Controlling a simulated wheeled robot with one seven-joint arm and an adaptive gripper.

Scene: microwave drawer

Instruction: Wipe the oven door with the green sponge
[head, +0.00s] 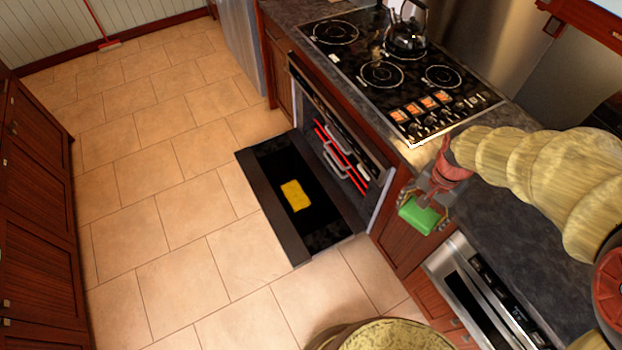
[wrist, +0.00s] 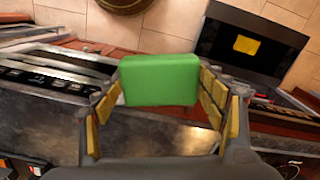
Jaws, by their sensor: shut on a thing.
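The green sponge (head: 421,214) is held between the fingers of my gripper (head: 425,202), at the front edge of the counter to the right of the oven. In the wrist view, the sponge (wrist: 160,80) sits between the two yellow-padded fingers of my gripper (wrist: 160,105). The oven door (head: 262,167) is folded down flat and open, left of the gripper in the head view. A yellow patch (head: 296,195) lies on its dark inner face. The door (wrist: 272,58) also shows at the upper right of the wrist view. The sponge is apart from the door.
Oven racks with red edges (head: 340,155) show inside the open oven. A kettle (head: 406,35) stands on the cooktop (head: 385,72) above. The dark counter (head: 500,215) runs under my arm. The tiled floor (head: 170,215) left of the door is clear.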

